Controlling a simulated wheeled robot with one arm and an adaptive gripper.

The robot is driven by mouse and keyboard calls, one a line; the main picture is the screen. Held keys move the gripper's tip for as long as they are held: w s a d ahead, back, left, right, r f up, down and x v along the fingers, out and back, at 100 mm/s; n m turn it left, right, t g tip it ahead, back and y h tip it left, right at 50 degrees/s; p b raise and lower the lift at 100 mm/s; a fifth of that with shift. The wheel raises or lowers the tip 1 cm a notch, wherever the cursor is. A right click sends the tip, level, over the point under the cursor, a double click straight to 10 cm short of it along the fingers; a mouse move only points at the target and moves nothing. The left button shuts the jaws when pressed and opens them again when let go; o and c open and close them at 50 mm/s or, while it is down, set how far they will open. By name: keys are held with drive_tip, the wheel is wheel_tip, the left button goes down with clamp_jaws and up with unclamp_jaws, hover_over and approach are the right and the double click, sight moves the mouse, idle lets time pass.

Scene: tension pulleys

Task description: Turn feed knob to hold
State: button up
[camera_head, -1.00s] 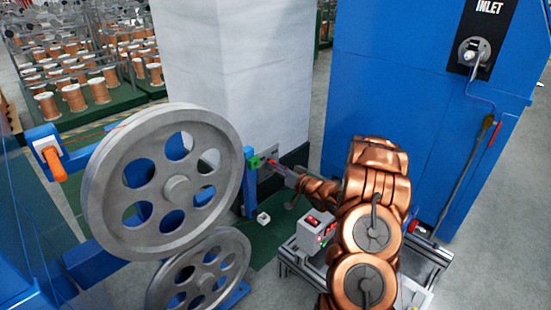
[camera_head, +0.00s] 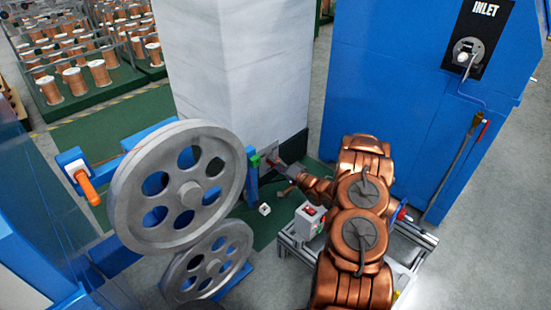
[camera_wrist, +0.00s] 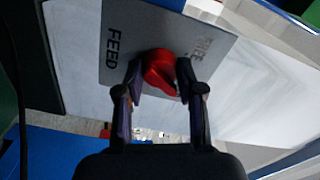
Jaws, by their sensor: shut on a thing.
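The feed knob (camera_wrist: 159,72) is red and sits on a grey plate (camera_wrist: 118,25) in the wrist view. The plate reads FEED on its left side; a second label at its right is hard to read. My gripper (camera_wrist: 160,85) has a finger on each side of the knob and is shut on it. The fingers hide part of the knob. In the head view my gripper (camera_head: 279,165) reaches the small plate (camera_head: 269,149) beside the pale column; the knob is too small there to tell its pointing.
A large grey pulley wheel (camera_head: 126,215) stands left of my gripper, with a second pulley (camera_head: 239,237) below it. A pale column (camera_head: 225,75) rises behind the plate. A blue cabinet (camera_head: 385,75) marked INLET stands at right. A small grey box (camera_head: 309,222) with a red switch is near my arm.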

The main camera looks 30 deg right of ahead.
drive_tip(key=shift+r+m+p, duration=0.1)
drive_tip(key=shift+m+p, duration=0.4)
drive_tip(key=shift+m, duration=0.4)
drive_tip(key=o, duration=1.1)
drive_tip(key=shift+o, duration=0.2)
drive_tip(key=v, duration=1.2)
